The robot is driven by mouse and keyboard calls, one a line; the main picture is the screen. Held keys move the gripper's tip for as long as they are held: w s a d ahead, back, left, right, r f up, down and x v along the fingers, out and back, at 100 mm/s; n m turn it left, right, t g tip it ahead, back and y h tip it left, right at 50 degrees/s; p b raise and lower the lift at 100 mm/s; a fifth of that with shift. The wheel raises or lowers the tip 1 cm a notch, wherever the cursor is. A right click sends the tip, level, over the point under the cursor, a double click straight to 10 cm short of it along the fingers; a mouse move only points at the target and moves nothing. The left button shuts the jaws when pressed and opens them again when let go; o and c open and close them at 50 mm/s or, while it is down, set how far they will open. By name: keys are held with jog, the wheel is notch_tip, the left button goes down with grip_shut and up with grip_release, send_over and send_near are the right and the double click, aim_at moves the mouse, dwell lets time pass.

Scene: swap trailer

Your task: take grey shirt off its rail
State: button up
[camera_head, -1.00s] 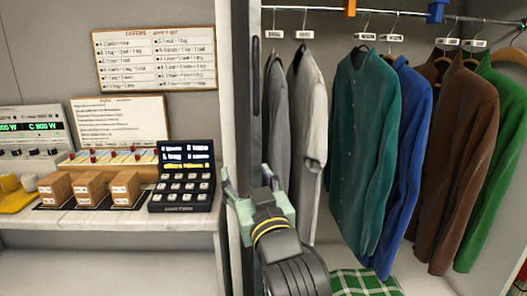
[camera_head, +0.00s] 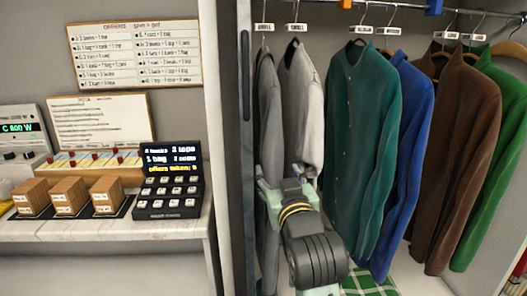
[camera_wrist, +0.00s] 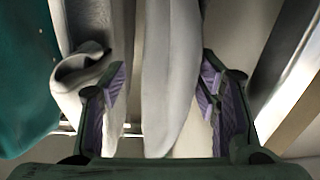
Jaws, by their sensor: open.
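The grey shirt (camera_head: 267,100) hangs at the left end of the rail (camera_head: 400,10) in the head view. In the wrist view my gripper (camera_wrist: 162,92) is open, with one finger on each side of a hanging grey fold of the grey shirt (camera_wrist: 168,70). The off-white shirt (camera_wrist: 88,70), with its cuff, hangs close by the left finger. I cannot tell whether the fingers touch cloth.
A teal shirt (camera_head: 355,130), a blue shirt (camera_head: 408,150), a brown jacket (camera_head: 460,150) and a green shirt (camera_head: 500,150) hang further right. The wardrobe's side post (camera_head: 238,120) stands close on the left. A counter (camera_head: 110,230) with small boxes lies beyond it. A green checked cloth (camera_head: 370,284) lies below.

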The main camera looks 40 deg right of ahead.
jog(key=x, duration=0.1)
jog(key=p+x, duration=0.1)
jog(key=x, duration=0.1)
jog(key=p+x, duration=0.1)
jog(key=x, duration=0.1)
jog(key=shift+a+r, duration=0.1)
jog(key=shift+r, duration=0.3)
jog(key=shift+w+f, duration=0.1)
jog(key=shift+w, duration=0.2)
jog(key=shift+c, duration=0.2)
grip_shut()
